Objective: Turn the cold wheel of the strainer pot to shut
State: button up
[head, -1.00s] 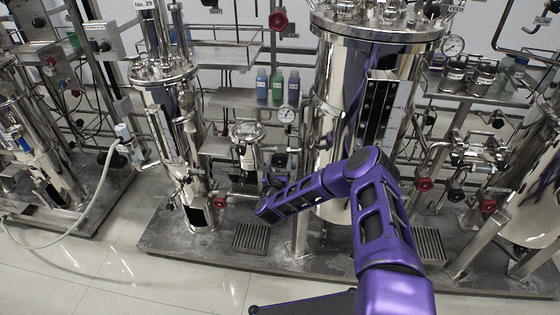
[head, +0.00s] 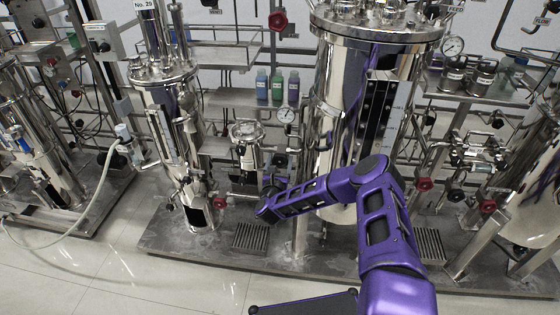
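A small steel pot with a clamped lid (head: 247,146), likely the strainer pot, stands between the tall vessels. A red wheel (head: 220,203) is low at its left, and a black wheel (head: 279,160) is at its right. I cannot read any label that tells which wheel is the cold one. My purple arm reaches in from the lower right. My gripper (head: 269,191) is a small dark shape at the arm's far end, below the small pot and right of the red wheel. Its fingers are not clear, and I cannot tell whether it touches anything.
A large steel vessel (head: 365,120) stands behind my arm, and a slimmer one (head: 170,130) is at the left. Red wheels (head: 423,184) and a black wheel sit on pipes at the right. A shelf holds bottles (head: 277,87). Tiled floor (head: 120,270) is clear at front left.

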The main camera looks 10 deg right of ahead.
jog(key=o, duration=0.3)
jog(key=p+v, duration=0.1)
jog(key=v, duration=1.6)
jog(key=shift+s+p, duration=0.25)
jog(key=shift+p, duration=0.1)
